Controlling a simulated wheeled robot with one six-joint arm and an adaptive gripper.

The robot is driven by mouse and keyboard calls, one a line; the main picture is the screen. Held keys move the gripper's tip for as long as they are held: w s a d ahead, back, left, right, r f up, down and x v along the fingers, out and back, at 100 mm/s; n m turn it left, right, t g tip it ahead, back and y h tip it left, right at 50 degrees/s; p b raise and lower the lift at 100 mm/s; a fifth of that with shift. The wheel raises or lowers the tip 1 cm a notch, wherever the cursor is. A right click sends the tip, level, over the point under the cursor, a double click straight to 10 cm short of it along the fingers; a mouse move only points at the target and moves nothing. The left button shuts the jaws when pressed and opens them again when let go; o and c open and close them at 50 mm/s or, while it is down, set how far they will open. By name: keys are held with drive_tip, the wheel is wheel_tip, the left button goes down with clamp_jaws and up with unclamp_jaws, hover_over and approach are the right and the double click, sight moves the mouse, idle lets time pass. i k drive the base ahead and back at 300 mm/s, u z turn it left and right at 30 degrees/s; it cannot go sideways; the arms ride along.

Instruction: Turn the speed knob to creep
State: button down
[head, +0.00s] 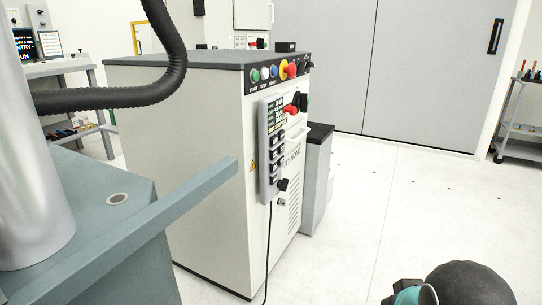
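A pale cabinet (190,140) with a dark top stands in the middle of the head view. Its front top edge carries a row of round controls, among them a green button (255,75) and a red knob on a yellow base (290,70). A grey control pendant (264,150) with a small green-lettered display and several keys is on the cabinet front. A black knob (283,184) sticks out at its lower end. I cannot tell which control is the speed knob, nor read any knob's setting. My gripper is not in view; only a dark, teal-banded arm part shows at the bottom right.
A black cable (269,235) hangs from the pendant to the floor. A grey bin-like unit (316,180) with a black top stands right of the cabinet. White floor (430,210) is open to the right. Grey doors (430,70) and a shelf cart (520,125) stand behind.

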sight(283, 185)
drive_tip(key=k, duration=0.6)
drive_tip(key=z, duration=0.8)
drive_tip(key=i, duration=1.55)
drive_tip(key=u, duration=0.8)
